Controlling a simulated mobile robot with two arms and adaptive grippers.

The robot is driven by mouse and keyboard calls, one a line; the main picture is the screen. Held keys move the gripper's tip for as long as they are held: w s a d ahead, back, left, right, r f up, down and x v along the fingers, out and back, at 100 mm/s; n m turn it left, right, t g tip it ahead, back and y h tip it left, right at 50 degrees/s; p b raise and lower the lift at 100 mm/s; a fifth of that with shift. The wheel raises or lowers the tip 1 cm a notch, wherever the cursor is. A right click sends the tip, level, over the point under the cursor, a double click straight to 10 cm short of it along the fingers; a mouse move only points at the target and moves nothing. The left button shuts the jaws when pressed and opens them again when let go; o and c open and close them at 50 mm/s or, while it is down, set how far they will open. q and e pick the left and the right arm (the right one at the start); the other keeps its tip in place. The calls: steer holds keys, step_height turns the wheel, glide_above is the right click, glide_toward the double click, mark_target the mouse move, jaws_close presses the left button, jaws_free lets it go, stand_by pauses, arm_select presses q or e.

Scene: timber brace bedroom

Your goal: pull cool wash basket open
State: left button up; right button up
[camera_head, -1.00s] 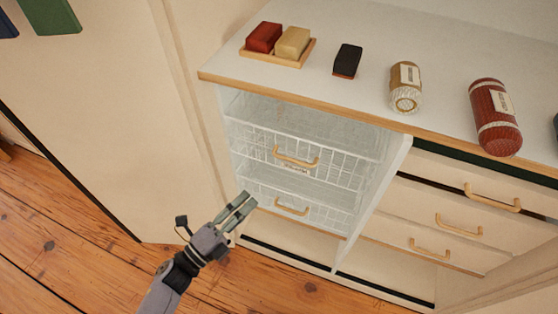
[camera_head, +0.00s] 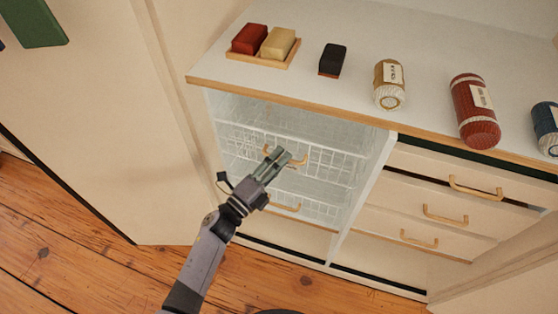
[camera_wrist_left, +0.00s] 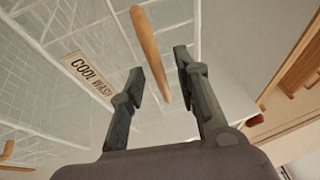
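The cool wash basket (camera_head: 335,168) is the upper white wire basket in the left bay of the cabinet, pushed in. Its label (camera_wrist_left: 88,75) reads "COOL WASH" in the left wrist view. Its wooden bar handle (camera_wrist_left: 148,45) shows there too, with its lower end between my finger lines. My left gripper (camera_head: 279,154) is in front of this handle and hides part of it. In the left wrist view the left gripper (camera_wrist_left: 160,66) has its fingers apart with nothing clamped. I cannot tell whether the handle is fully between the fingers in depth. My right gripper is not in view.
A lower wire basket has a similar handle (camera_head: 287,207), partly behind my arm. Drawers (camera_head: 430,190) with wooden handles are at the right. The counter (camera_head: 300,85) above holds a soap tray (camera_head: 283,58), a dark block (camera_head: 332,58) and several rolls. The wooden floor (camera_head: 80,265) in front is clear.

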arm_select(q)
jaws_close()
stand_by(0.3)
stand_by(0.6)
